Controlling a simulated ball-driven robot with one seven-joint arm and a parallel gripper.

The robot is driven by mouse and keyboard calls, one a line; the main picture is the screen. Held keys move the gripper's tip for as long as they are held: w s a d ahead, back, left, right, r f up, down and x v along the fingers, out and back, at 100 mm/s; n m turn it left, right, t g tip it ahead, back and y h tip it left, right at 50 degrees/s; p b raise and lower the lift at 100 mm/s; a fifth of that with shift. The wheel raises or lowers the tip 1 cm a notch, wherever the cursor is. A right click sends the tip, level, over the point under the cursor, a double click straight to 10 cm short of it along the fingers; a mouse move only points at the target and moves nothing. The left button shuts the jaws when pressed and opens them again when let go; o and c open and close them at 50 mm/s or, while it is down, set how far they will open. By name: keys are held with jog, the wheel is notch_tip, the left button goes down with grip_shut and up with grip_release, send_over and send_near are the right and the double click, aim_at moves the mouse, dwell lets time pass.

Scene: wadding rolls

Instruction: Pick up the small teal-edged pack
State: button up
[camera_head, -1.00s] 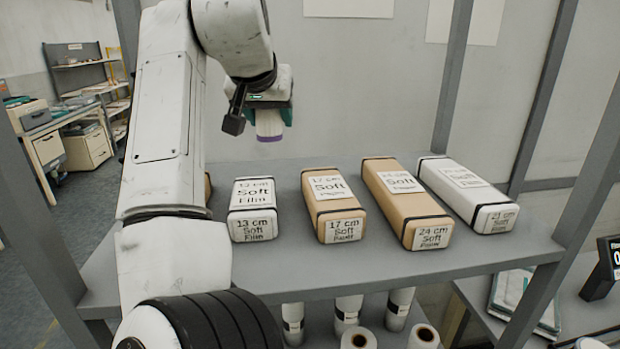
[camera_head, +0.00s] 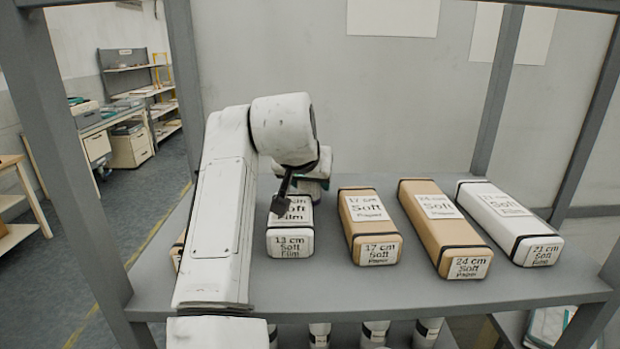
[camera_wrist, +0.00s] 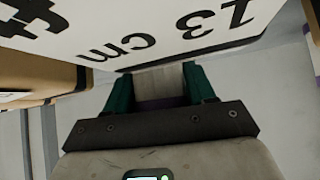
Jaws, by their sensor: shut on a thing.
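My gripper (camera_head: 314,184) is low at the far end of the white 13 cm Soft Film pack (camera_head: 290,243), partly hidden behind my wrist. In the wrist view, two teal fingers (camera_wrist: 160,88) flank a small pale thing (camera_wrist: 160,80) with a purple edge, and the gripper is shut on it. The pack's label, reading "13 cm" upside down (camera_wrist: 185,30), fills the top of that view, very close. I cannot tell whether the gripper touches this pack. No separate teal-edged pack can be made out apart from the teal fingers.
On the grey shelf (camera_head: 400,305), right of the white pack, lie the brown 17 cm pack (camera_head: 369,228), the brown 24 cm pack (camera_head: 445,235) and the white 21 cm pack (camera_head: 512,225). Shelf posts stand at left (camera_head: 75,170) and right. Rolls (camera_head: 375,332) stand below.

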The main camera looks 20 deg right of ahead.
jog(key=shift+f, duration=0.15)
jog(key=o, duration=1)
jog(key=shift+o, duration=0.2)
